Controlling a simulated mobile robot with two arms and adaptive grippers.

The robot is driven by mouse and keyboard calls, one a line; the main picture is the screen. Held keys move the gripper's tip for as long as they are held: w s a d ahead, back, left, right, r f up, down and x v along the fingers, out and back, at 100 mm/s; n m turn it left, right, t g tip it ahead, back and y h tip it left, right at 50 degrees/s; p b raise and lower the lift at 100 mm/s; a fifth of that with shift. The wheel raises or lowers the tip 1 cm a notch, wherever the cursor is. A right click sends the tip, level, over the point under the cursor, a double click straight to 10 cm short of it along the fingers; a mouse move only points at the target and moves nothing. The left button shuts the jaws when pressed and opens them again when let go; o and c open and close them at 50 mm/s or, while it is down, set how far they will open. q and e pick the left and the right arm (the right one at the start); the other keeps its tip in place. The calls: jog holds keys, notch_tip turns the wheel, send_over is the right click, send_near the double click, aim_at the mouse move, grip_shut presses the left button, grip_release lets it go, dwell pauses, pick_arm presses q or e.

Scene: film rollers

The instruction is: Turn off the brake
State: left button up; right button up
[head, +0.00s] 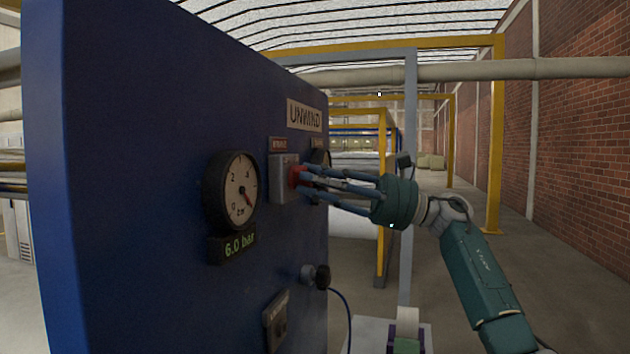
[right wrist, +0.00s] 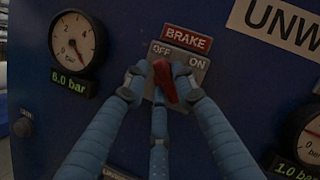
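The brake switch is a red knob (head: 297,176) on a grey plate (head: 283,186) on the blue panel (head: 140,160). In the right wrist view, the red knob (right wrist: 165,80) sits below a red BRAKE label (right wrist: 187,39), with OFF at upper left and ON at right on its plate. The knob's upper end points up towards OFF. My right gripper (head: 305,178) reaches in from the right, its blue fingers closed around the knob; the fingertips (right wrist: 159,78) hide part of it. My left gripper is not in view.
A gauge (head: 232,190) reading 6.0 bar is left of the switch, and a second gauge (right wrist: 303,135) reading 1.0 bar is at right. An UNWIND sign (head: 305,115) is above. Open floor lies right of the panel.

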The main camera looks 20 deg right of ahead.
jog(key=shift+o, duration=1)
jog(key=v, duration=1.2)
